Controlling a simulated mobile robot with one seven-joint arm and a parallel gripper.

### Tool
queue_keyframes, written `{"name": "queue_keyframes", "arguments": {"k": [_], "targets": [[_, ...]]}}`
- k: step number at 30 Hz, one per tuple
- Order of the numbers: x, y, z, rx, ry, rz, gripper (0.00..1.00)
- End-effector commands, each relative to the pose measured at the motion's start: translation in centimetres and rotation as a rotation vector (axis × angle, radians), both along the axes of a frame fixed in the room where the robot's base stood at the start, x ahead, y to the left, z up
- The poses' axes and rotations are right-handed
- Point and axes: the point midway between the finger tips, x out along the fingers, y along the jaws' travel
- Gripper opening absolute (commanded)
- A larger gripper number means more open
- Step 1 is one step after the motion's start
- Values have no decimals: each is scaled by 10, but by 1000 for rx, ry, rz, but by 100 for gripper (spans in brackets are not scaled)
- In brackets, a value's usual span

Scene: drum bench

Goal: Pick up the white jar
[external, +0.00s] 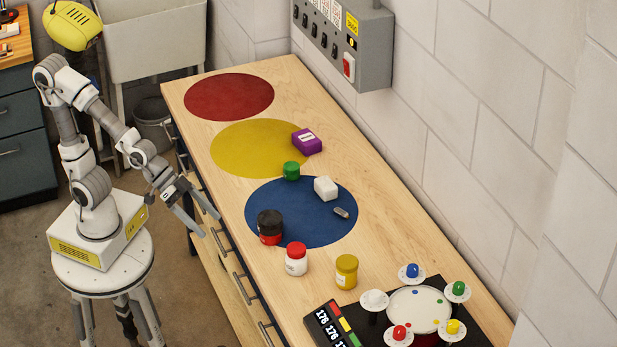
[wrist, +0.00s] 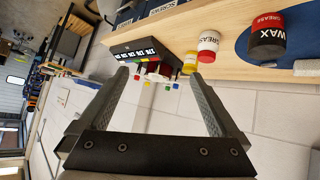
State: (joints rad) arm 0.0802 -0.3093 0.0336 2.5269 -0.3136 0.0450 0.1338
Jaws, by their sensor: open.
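The white jar (external: 296,265) has a red lid and stands upright on the bench top, just in front of the blue circle in the external view. In the wrist view the white jar (wrist: 209,40) appears upside down, with dark lettering on its side, beyond my fingers and to the right of the gap between them. My gripper (external: 210,225) is open and empty. It hangs beside the bench's left edge, left of the jar and apart from it. Both fingers of my gripper (wrist: 157,78) show in the wrist view with nothing between them.
A black-and-red jar (external: 270,228) stands left of and behind the white jar; a yellow jar (external: 346,271) stands to its right.

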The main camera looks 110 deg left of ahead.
Motion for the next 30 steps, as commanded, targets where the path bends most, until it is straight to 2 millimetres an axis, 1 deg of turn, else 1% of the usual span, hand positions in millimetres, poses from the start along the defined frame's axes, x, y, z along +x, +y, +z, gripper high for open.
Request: {"name": "queue_keyframes", "arguments": {"k": [1,3,6,9,12,15,19,22,26,30], "targets": [[12,3,-22,2,-22,27,98],[27,10,-38,12,-70,73,98],[45,25,-61,43,-135,146,98],[58,41,-82,92,-194,220,98],[64,57,-98,145,-242,282,98],[67,68,-107,192,-276,326,98],[68,76,-111,226,-301,355,98],[75,80,-114,233,-306,363,98],[95,90,-123,234,-306,364,98],[121,100,-134,233,-306,363,98]]}}
